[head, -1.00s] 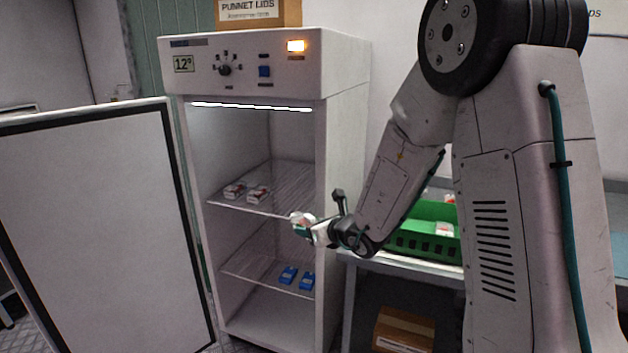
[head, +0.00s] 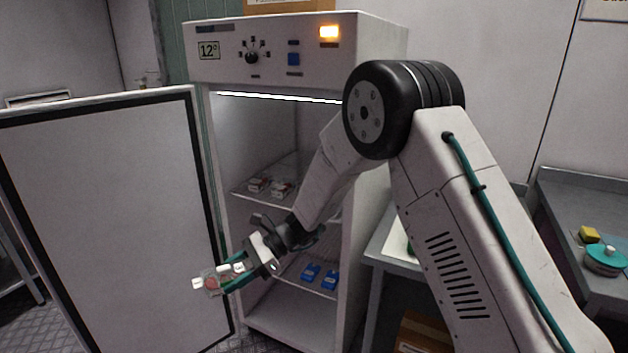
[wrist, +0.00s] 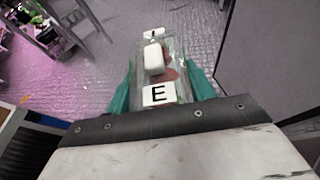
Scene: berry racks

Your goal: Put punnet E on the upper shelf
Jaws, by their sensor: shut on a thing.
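Punnet E, a small clear box with a white label marked E (wrist: 158,94) and something reddish inside, is between the green fingers of my gripper (wrist: 160,88). In the head view my gripper (head: 228,280) is shut on punnet E (head: 209,284), in front of the open cabinet and near its door. The upper shelf (head: 262,198) is a wire shelf with two red-and-white punnets (head: 270,187) on its left part. Its right part is hidden behind my arm. The lower shelf (head: 297,283) has two blue punnets (head: 320,275).
The cabinet door (head: 110,220) stands wide open at the left. The cabinet's right wall (head: 365,190) is partly behind my arm. A grey table (head: 385,240) stands right of the cabinet. A bench at the far right holds a teal round object (head: 606,260) and a yellow block (head: 589,234).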

